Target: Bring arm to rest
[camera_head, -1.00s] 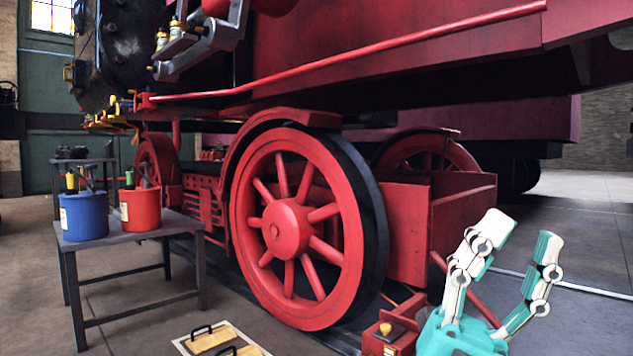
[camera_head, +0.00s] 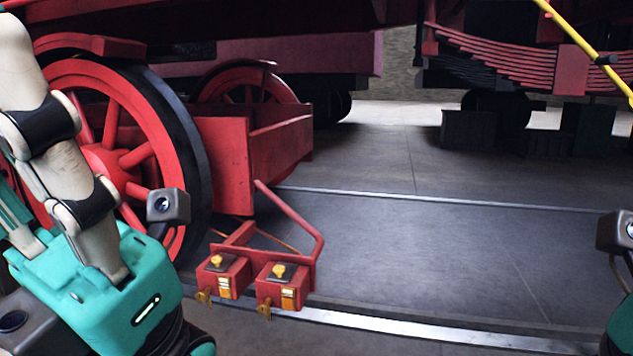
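My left gripper (camera_head: 28,178) fills the left side of the head view, in front of the red spoked wheel (camera_head: 105,160). It has a teal palm and jointed beige fingers pointing up. A gap shows between the fingers, with nothing in it. The other finger is largely cut off by the left picture edge, so its tip is hidden. My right gripper (camera_head: 621,300) shows only as a sliver of teal housing and a dark camera box at the right edge. Its fingers are outside the picture.
A red frame with two small boxes (camera_head: 282,287) stands low, right of my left gripper. A rail (camera_head: 400,328) crosses in front. The dark floor (camera_head: 420,240) in the middle is open. A yellow bar (camera_head: 575,40) slants at upper right.

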